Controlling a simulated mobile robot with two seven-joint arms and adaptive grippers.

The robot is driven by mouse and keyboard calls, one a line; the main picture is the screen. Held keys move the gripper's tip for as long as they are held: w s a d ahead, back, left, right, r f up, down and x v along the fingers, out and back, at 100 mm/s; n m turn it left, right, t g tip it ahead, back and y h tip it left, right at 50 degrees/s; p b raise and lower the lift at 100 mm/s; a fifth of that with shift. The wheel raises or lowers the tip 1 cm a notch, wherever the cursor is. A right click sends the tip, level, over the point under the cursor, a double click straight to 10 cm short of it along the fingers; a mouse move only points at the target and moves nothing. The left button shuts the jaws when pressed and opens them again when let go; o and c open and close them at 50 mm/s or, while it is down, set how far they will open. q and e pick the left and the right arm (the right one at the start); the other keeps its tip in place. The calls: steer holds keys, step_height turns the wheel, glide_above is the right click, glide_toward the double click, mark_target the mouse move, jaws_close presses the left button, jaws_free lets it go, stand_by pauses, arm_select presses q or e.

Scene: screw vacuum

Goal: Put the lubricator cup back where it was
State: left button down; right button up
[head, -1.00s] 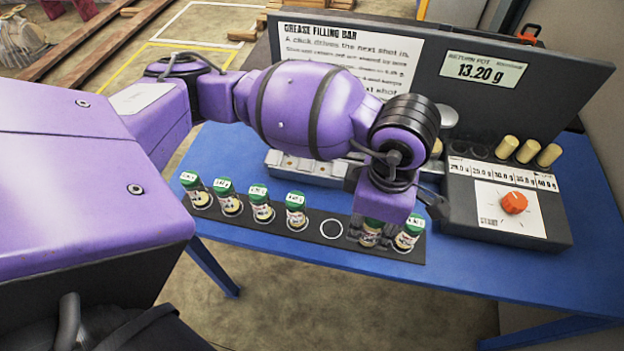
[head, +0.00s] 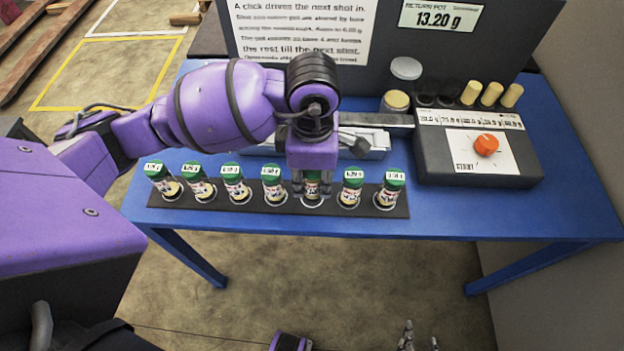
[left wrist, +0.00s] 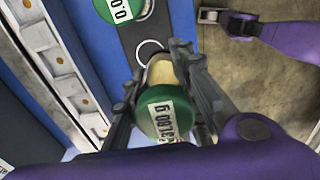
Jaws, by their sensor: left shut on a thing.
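My left gripper (head: 312,192) is shut on a green-lidded lubricator cup (left wrist: 168,112), with a finger on either side. In the head view this cup is upright at the fifth place of the dark strip (head: 225,208), between two standing cups. In the left wrist view, a white ring (left wrist: 150,48) shows partly past the cup's lower end. I cannot tell whether its base touches the strip. The other cups, such as the fourth (head: 273,186) and sixth (head: 351,190), stand in the row. My right gripper (head: 420,340) is empty at the bottom edge, fingertips apart.
The strip lies along the front of the blue table (head: 540,215). Behind the held cup is a pale metal bar (head: 372,146). A dial box (head: 470,165) with an orange knob stands to the right, below a dark panel with a sign (head: 300,30) and 13.20 g display.

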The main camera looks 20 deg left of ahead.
arm_select(q)
steer(key=shift+w+a+f, duration=0.2)
steer(key=shift+w+f, duration=0.3)
steer(key=shift+f, duration=0.15)
steer(key=shift+w+a+f, duration=0.15)
steer(key=shift+w+f, duration=0.3)
steer(key=shift+f, duration=0.15)
steer(key=shift+w+f, duration=0.1)
steer(key=shift+f, duration=1.5)
steer(key=shift+f, duration=0.2)
steer(key=c, duration=1.4)
jaws_free()
steer(key=shift+r, duration=0.1)
steer(key=shift+r, duration=0.35)
step_height(320, 180, up, 12)
steer(key=shift+f, duration=0.2)
